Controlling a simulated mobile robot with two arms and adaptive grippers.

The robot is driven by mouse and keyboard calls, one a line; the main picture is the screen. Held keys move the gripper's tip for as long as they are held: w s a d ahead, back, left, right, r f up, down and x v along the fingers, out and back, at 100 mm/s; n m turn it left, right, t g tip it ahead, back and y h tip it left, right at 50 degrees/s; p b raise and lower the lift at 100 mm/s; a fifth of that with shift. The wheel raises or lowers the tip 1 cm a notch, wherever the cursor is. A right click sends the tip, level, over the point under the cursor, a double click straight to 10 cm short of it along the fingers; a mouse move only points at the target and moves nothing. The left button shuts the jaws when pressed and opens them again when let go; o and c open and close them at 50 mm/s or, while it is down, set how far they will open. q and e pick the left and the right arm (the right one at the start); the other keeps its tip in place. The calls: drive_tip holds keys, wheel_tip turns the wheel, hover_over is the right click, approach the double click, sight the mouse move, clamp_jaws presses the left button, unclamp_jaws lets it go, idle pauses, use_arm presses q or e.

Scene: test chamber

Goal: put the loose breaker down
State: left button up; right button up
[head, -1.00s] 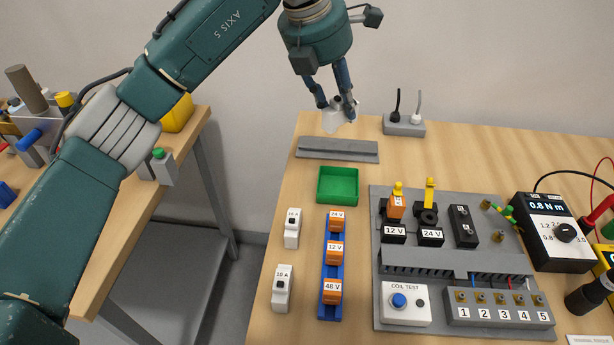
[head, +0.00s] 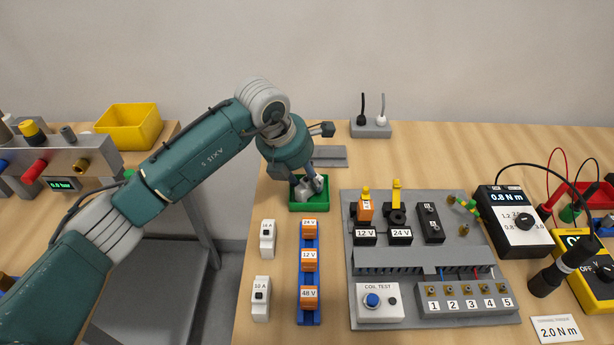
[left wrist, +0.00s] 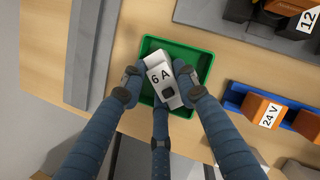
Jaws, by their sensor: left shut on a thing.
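The green tray (left wrist: 202,62) is directly beneath the breaker in that view. In the head view, my left gripper (head: 309,188) points down into the green tray (head: 310,207), and the fingers mostly hide the breaker. I cannot tell whether the breaker touches the tray floor. My right gripper is not in view.
Two white breakers (head: 267,238) stand left of a blue rail (head: 309,315) with orange relays. A grey panel (head: 440,258) lies to the right. A grey DIN rail (head: 330,157) and a socket block (head: 371,130) are behind the tray.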

use_arm(q)
drive_tip(key=shift+f, duration=0.15)
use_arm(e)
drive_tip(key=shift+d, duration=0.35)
use_arm(q)
drive_tip(key=shift+f, duration=0.1)
drive_tip(key=o, duration=0.9)
drive_tip(key=shift+c, duration=0.2)
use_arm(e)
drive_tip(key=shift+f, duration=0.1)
use_arm(q)
drive_tip(key=shift+r, duration=0.3)
drive_tip(key=b+v, duration=0.2)
drive_tip(key=v, duration=0.9)
drive_tip(key=shift+r, duration=0.3)
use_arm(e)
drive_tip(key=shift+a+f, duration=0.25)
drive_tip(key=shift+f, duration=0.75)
use_arm(q)
drive_tip(key=shift+s, duration=0.1)
